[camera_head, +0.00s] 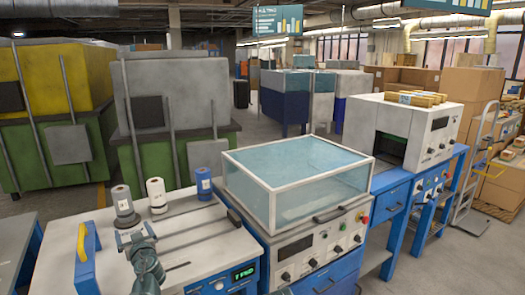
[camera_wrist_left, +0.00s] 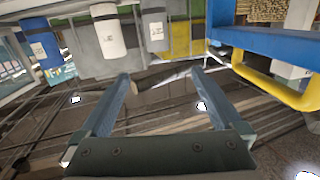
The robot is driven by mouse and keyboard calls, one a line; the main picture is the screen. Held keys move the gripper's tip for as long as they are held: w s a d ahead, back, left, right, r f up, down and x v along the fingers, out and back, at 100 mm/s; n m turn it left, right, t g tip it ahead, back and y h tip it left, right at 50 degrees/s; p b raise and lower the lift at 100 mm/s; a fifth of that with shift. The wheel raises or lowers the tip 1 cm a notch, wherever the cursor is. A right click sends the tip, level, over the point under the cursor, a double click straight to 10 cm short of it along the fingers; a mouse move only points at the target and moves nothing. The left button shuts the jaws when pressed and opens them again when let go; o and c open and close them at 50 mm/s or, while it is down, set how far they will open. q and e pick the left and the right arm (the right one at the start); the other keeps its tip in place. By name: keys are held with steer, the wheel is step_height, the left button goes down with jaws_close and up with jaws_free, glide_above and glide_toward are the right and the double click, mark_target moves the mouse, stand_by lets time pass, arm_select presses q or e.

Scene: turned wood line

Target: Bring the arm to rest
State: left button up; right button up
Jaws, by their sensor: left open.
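My left gripper (camera_head: 134,237) is over the front part of the grey-topped workbench in the head view, just in front of a grey cylinder. Its jaws are apart and nothing is between them. In the left wrist view the two fingers of the left gripper (camera_wrist_left: 160,78) stand wide apart with an empty gap. My right gripper is in neither view.
Grey (camera_head: 124,203), white (camera_head: 156,193) and blue (camera_head: 204,182) labelled cylinders stand on the workbench (camera_head: 200,238). A blue block with a yellow handle (camera_head: 82,242) is left of the gripper. A glass-covered machine (camera_head: 295,185) adjoins on the right.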

arm_select(q)
steer(key=s+d+f+g+p, duration=0.1)
steer(key=d, duration=0.2)
steer(key=s+d+f+g+h+p, duration=0.1)
steer(key=s+d+f+g, duration=0.1)
steer(key=d, duration=0.2)
steer(key=s+d+f+m+g+p, duration=0.1)
steer(key=s+d+f+g, duration=0.1)
steer(key=d, duration=0.1)
steer(key=shift+s+d+h, duration=0.15)
steer(key=shift+s+h, duration=0.1)
steer(key=shift+h, duration=0.15)
steer(key=s+d+f+m+g+h+p, duration=0.1)
steer(key=s+d+f+m+g+h, duration=0.1)
steer(key=s+d, duration=0.5)
steer(key=s+d+f+m+g+h+p, duration=0.2)
steer(key=s+d+m+g, duration=0.2)
steer(key=s+d, duration=0.3)
steer(key=s+d+f+m+g+h+p, duration=0.1)
steer(key=s+d+f+m+g+h, duration=0.2)
steer(key=s+d, duration=0.4)
steer(key=d, duration=0.3)
steer(key=shift+s+d+m+p, duration=0.2)
steer(key=shift+d+m+p, duration=0.15)
steer(key=shift+m+p, duration=0.05)
steer(key=shift+a, duration=0.1)
